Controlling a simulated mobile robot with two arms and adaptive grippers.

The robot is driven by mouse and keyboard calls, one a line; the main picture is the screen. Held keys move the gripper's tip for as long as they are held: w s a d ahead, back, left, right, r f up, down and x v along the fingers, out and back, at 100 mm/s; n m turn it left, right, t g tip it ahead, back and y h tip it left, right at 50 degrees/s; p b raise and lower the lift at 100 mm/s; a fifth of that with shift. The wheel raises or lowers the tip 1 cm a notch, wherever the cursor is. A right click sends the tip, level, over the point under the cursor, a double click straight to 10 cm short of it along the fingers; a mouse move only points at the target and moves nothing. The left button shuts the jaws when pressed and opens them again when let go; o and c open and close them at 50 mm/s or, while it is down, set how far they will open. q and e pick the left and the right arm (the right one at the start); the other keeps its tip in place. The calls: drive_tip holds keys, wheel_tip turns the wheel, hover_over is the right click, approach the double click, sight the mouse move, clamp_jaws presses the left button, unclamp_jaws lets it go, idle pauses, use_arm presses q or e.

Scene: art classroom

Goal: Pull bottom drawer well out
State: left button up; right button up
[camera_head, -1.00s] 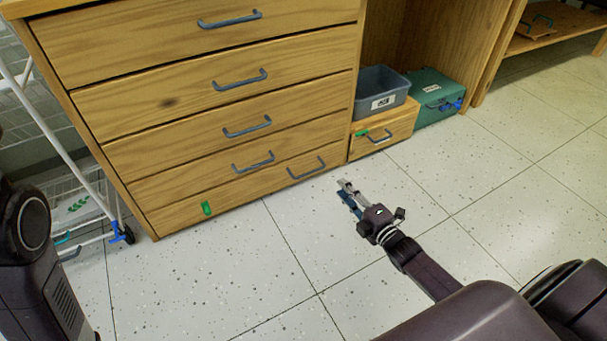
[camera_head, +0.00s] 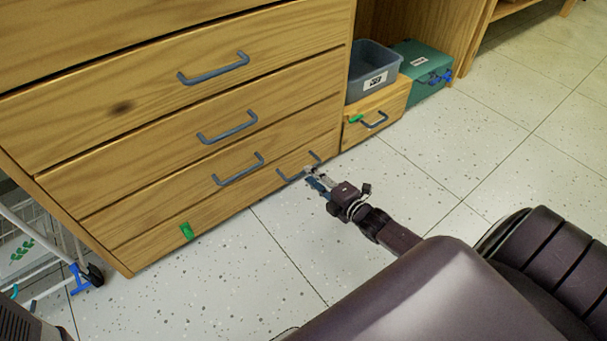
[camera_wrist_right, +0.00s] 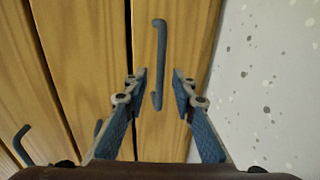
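The bottom drawer (camera_head: 240,210) is the lowest front of the wooden drawer cabinet and looks shut. It has a green tag at its left and a blue-grey bar handle (camera_head: 286,178) at its right end. My right gripper (camera_head: 312,173) is in front of that handle and covers part of it. In the right wrist view the handle (camera_wrist_right: 161,50) stands beyond and between the open fingers (camera_wrist_right: 160,84), its near end in line with the gap. I cannot tell whether they touch it. My left gripper is out of view.
Drawers with similar handles (camera_head: 228,128) are above. To the right are a small wooden box (camera_head: 365,131), a grey bin (camera_head: 366,88) on it, and a teal case (camera_head: 425,80). A white wire cart (camera_head: 35,250) stands at left. The floor (camera_head: 215,290) before the cabinet is clear.

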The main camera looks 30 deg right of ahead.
drive_tip(key=b+x, duration=0.1)
drive_tip(key=x, duration=0.2)
drive_tip(key=shift+w+f+b, duration=0.15)
drive_tip(key=shift+f+b, duration=0.05)
drive_tip(key=shift+b, duration=0.1)
drive_tip(key=shift+w+r, duration=0.1)
drive_tip(key=shift+w, duration=0.15)
drive_tip(key=shift+c, duration=0.6)
clamp_jaws()
